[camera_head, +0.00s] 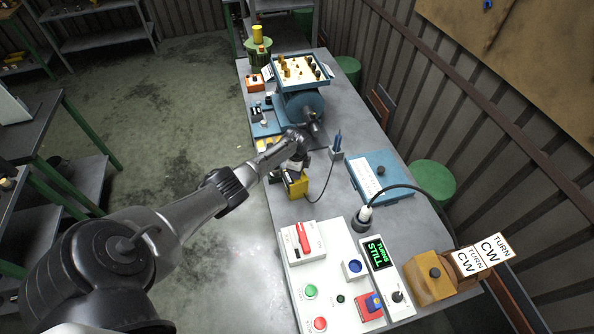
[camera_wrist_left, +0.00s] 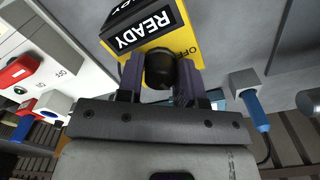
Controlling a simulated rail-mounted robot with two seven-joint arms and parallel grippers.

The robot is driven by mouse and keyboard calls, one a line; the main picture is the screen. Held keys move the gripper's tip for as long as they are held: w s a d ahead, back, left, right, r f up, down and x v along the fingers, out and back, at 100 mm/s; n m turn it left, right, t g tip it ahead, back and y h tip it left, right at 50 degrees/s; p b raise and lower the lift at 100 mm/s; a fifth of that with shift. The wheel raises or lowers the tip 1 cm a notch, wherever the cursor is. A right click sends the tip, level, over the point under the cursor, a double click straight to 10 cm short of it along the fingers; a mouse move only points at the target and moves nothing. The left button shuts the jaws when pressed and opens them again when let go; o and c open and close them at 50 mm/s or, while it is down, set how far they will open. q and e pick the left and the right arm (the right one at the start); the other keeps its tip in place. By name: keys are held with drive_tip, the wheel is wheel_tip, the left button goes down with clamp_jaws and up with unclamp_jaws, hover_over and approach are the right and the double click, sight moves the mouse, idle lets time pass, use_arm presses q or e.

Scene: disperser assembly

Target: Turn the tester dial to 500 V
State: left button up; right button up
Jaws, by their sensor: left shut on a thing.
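The tester is a yellow box (camera_head: 297,187) on the bench in the head view. In the left wrist view the yellow tester (camera_wrist_left: 188,45) has a black panel reading "READY", with the word "OFF" on its yellow face. Its black dial (camera_wrist_left: 160,66) is between the two fingers of my left gripper (camera_wrist_left: 160,76), which is shut on it. In the head view my left gripper (camera_head: 287,172) is at the tester and hides the dial. The dial's pointer and a 500 V mark cannot be made out. My right gripper is not in view.
A blue probe in a grey holder (camera_head: 336,152) stands right of the tester, with a dark cable between them. A white control panel (camera_head: 335,268) with buttons lies in front. A blue motor (camera_head: 301,106) stands behind. A blue box (camera_head: 391,187) is to the right.

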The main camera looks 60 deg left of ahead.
use_arm(q)
drive_tip(key=shift+m, duration=1)
drive_tip(key=o, duration=0.9)
drive_tip(key=shift+o, duration=0.2)
wheel_tip(320, 180, up, 14)
